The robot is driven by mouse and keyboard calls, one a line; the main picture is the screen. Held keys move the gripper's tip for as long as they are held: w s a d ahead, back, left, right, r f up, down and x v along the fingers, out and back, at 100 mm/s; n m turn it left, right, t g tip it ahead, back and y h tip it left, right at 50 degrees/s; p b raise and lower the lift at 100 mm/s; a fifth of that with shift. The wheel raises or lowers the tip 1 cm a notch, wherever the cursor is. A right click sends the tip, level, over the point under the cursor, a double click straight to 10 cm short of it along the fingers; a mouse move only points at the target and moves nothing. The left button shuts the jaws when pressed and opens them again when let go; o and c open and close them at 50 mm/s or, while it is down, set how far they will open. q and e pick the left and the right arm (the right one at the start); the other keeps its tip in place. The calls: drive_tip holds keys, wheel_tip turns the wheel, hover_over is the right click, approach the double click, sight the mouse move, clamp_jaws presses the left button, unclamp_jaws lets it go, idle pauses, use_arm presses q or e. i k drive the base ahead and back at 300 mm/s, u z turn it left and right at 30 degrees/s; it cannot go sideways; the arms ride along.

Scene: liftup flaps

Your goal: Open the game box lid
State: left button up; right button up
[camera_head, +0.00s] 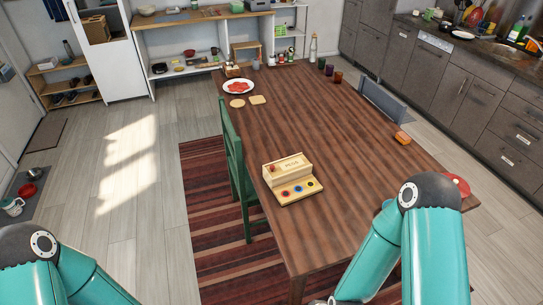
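The game box (290,180) is a light wooden box on the near left part of the brown table. Its lid (287,165) carries dark lettering and looks closed. A front panel or tray with several coloured round spots lies along its near side. Both of my teal arms show at the bottom of the view, one at the left corner and one at the right over the table's near edge. Neither arm touches the box. My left gripper is outside the view. My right gripper cannot be made out clearly; only arm parts show.
The table (335,150) is mostly clear around the box. A plate with red food (239,87), coasters (258,100), dark cups (329,69) and a bottle (313,48) stand farther back. An orange item (403,138) lies at the right edge. A green chair (233,160) stands left of the box.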

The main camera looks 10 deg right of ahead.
sight(291, 165)
drive_tip(key=z, duration=1.1)
drive_tip(key=i, duration=0.15)
drive_tip(key=u, duration=2.65)
drive_tip(key=k, duration=0.6)
drive_tip(key=z, duration=0.7)
drive_tip(key=i, duration=1)
drive_tip(key=z, duration=0.1)
